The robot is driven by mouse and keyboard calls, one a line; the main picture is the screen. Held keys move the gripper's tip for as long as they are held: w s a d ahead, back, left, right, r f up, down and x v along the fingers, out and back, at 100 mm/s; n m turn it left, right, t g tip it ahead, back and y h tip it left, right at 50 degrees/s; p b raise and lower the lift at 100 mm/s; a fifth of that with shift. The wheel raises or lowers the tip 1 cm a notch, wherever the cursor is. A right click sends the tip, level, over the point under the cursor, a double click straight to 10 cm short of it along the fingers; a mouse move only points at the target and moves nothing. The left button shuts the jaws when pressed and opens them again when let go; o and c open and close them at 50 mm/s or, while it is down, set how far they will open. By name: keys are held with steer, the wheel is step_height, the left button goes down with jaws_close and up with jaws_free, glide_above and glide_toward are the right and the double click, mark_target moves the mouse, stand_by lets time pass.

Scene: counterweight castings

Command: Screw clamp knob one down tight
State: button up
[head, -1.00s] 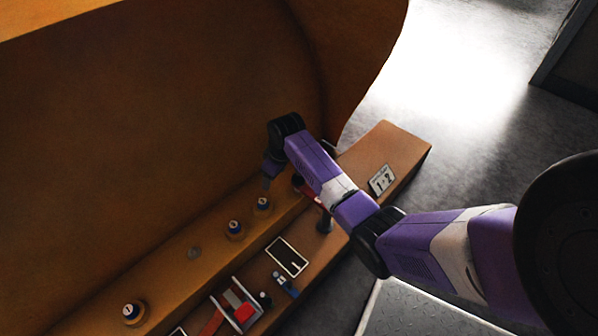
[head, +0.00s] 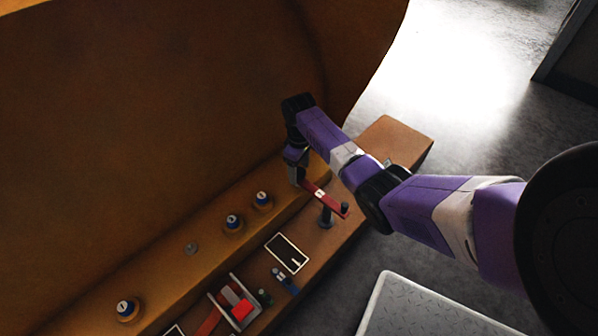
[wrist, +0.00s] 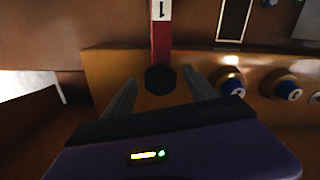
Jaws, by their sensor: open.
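Clamp knob one is most likely the black faceted knob (wrist: 160,80) at the near end of a red bar (wrist: 161,42) with a white "1" label, in the wrist view. My gripper (wrist: 161,77) is open, one finger on each side of this knob, with visible gaps. I cannot tell the height between fingertips and knob. In the head view my gripper (head: 297,178) is over the left end of the red bar (head: 325,197), and that end's knob is hidden. A small dark knob (head: 344,209) shows at the bar's right end, near a dark post (head: 326,217).
Blue-capped round pieces (head: 262,198) stand along the brown ledge; two also show right of my gripper in the wrist view (wrist: 230,83). A black framed rectangle (head: 287,253) and a holder with a red block (head: 242,308) lie on the lower shelf. A high brown wall (head: 150,130) rises behind.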

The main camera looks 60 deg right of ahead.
steer(key=c, duration=1.4)
